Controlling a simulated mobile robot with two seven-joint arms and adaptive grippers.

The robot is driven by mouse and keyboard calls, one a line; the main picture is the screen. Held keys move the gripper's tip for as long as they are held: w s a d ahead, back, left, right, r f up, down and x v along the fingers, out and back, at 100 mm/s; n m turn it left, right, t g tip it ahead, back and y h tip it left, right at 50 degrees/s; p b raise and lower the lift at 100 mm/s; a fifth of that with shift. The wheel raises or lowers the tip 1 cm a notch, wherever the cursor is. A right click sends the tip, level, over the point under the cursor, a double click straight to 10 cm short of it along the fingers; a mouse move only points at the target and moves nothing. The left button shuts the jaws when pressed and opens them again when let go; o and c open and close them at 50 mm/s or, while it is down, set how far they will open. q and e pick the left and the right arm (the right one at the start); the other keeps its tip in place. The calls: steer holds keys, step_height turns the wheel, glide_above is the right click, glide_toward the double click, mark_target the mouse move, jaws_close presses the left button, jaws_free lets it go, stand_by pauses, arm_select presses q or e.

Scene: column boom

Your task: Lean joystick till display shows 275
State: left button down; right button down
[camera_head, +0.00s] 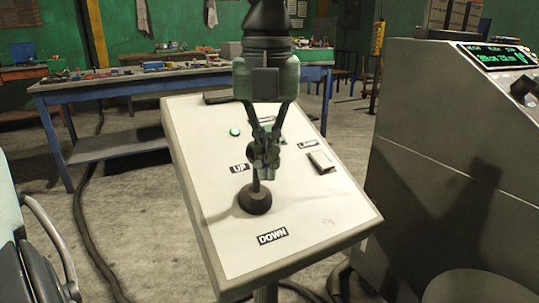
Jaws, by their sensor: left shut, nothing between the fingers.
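The joystick (256,198) has a round black base and a thin dark stick on a sloped white panel (315,215), between the labels UP (239,168) and DOWN (273,237). My left gripper (266,165) comes down from above with its fingers shut and nothing held between them. Its fingertips are at the upper part of the stick and partly hide it; I cannot tell whether they touch. The display (490,56), with green characters, is on the grey console at the right; its number is too small to read. My right gripper is not in view.
A green light (235,131) and a rocker switch (320,161) are on the panel. The large grey console (440,150) stands close on the right. A blue-legged workbench (110,85) with clutter is behind. A dark cable lies on the floor at left.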

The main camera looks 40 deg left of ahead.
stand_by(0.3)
arm_select(q)
steer(key=s+d+r+p, duration=0.1)
steer(key=d+r+p, duration=0.2)
steer(key=r, duration=0.5)
steer(key=shift+s+d+p, duration=0.35)
steer(key=shift+d+p, duration=0.05)
steer(key=shift+d, duration=0.2)
stand_by(0.6)
